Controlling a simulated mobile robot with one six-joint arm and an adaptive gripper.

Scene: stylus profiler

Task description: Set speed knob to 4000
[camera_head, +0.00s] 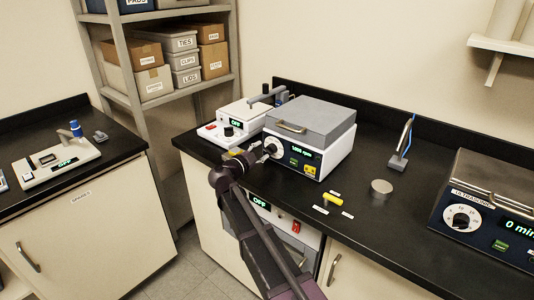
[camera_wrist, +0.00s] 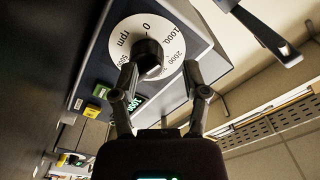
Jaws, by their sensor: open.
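The speed knob (camera_wrist: 148,55) is black and sits on a white round dial marked rpm, with 0, 1000 and 2000 legible in the wrist view. Its pointer direction is unclear. The dial (camera_head: 272,148) is on the front of a grey-lidded benchtop unit (camera_head: 311,112) in the head view. A green display (camera_head: 302,151) right of the dial ends in rpm; its digits are too small to read surely. My gripper (camera_wrist: 160,68) is open in front of the dial, its left finger overlapping the knob's lower edge and its right finger apart from it. Contact cannot be told.
A white device with a small display (camera_head: 238,121) stands left of the unit. A yellow-handled tool (camera_head: 333,199), a round metal disc (camera_head: 381,186) and a stand with a blue rod (camera_head: 399,160) are on the black bench. An ultrasonic unit (camera_head: 485,205) stands at right.

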